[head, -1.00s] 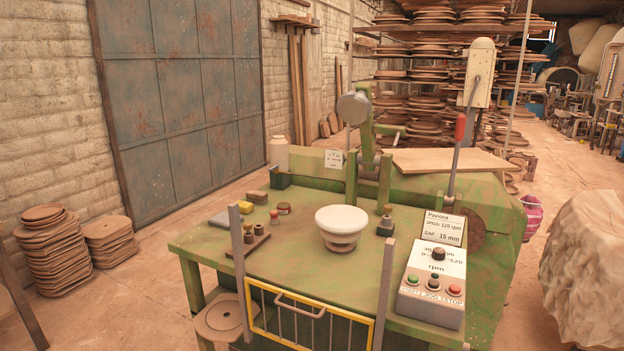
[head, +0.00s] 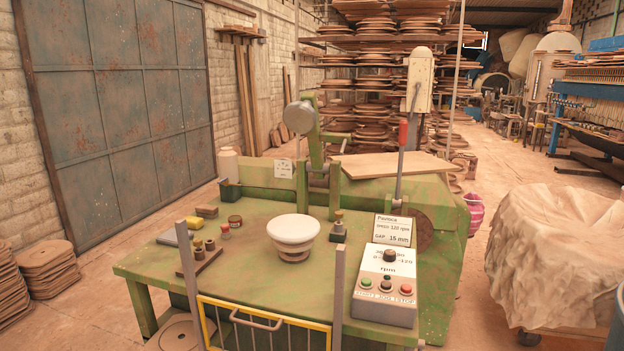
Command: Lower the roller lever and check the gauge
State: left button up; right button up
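The green machine bench (head: 150,262) stands in front of me in the head view. A tall lever with a red grip (head: 403,134) stands nearly upright at its right side. A green arm with a grey round head (head: 299,117) rises at the back of the bench, tilted up. A white-topped round piece (head: 293,230) sits below and in front of it on the bench. I cannot tell for sure which lever is the roller lever. A small white card (head: 284,169) hangs by the arm; its marks are too small to read. No dial gauge is clearly visible. Neither gripper is in view.
A yellow-framed gate (head: 265,322) closes the front. A wooden board (head: 392,166) lies behind. A covered heap (head: 560,255) stands right.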

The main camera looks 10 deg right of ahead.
aim_at(404, 124)
jog(key=i+l+u, duration=0.1)
jog(key=l, duration=0.25)
jog(key=i+l+u, duration=0.1)
jog(key=i+l, duration=0.15)
jog(key=i+l+u, duration=0.1)
jog(key=l, duration=0.35)
jog(key=i+l+u, duration=0.1)
jog(key=l, duration=0.25)
jog(key=i+l, duration=0.25)
jog(key=l, duration=0.15)
jog(key=i+l+u, duration=0.15)
jog(key=l, duration=0.2)
jog(key=i+l+u, duration=0.1)
jog(key=l, duration=0.3)
jog(key=i+l+u, duration=0.1)
jog(key=l, duration=0.3)
